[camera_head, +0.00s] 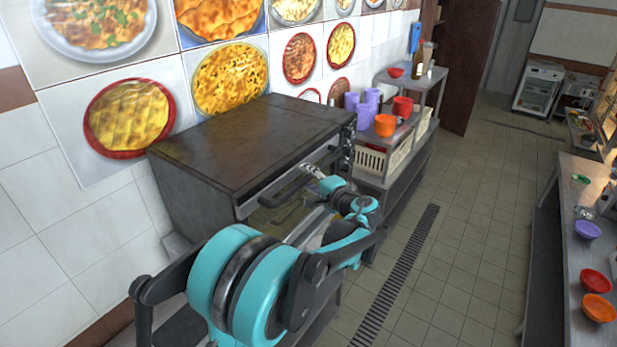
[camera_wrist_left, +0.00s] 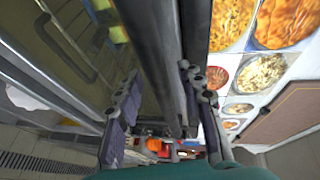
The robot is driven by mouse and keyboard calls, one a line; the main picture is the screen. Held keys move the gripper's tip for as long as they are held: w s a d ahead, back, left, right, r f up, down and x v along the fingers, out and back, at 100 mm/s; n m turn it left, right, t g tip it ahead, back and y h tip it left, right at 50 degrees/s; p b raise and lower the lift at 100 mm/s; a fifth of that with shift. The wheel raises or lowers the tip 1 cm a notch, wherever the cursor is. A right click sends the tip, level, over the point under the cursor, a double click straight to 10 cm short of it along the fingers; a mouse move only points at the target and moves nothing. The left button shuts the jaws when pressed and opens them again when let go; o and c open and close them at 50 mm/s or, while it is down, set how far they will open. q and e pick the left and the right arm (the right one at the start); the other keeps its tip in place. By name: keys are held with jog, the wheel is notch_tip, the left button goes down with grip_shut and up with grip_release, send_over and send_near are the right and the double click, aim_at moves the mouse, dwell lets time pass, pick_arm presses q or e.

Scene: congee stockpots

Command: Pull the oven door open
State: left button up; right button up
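The oven (camera_head: 250,140) is a dark metal box with a worn brown top against the tiled wall. Its front faces right, with a dark bar handle (camera_head: 280,192) along the upper door. My left gripper (camera_head: 318,182) is at the far end of this handle, its fingers partly hidden by my arm. In the left wrist view, the handle (camera_wrist_left: 165,50) runs between the two spread fingers of my left gripper (camera_wrist_left: 160,98). The right finger is close beside the bar; a gap shows at the left finger. Whether the door is slightly ajar is unclear. My right gripper is out of view.
Beyond the oven, a metal shelf unit (camera_head: 408,150) holds purple cups (camera_head: 365,105), an orange bowl (camera_head: 385,125) and a beige crate (camera_head: 372,162). A counter with bowls (camera_head: 590,230) stands at right. The tiled floor (camera_head: 460,250) between is clear.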

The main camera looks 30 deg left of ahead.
pick_arm(q)
grip_shut()
jog(key=s+d+f+m+t+y+b, duration=0.1)
jog(key=d+f+m+t+y+b, duration=0.15)
jog(key=d+f+b, duration=0.75)
jog(key=s+d+f+m+t+y+b, duration=0.1)
jog(key=d+f+m+t+y+b, duration=0.2)
jog(key=d+b, duration=0.75)
notch_tip(320, 180, down, 19)
jog(key=n+b, duration=0.1)
jog(key=b, duration=1.5)
jog(key=shift+d+y, duration=0.4)
jog(key=shift+y, duration=0.05)
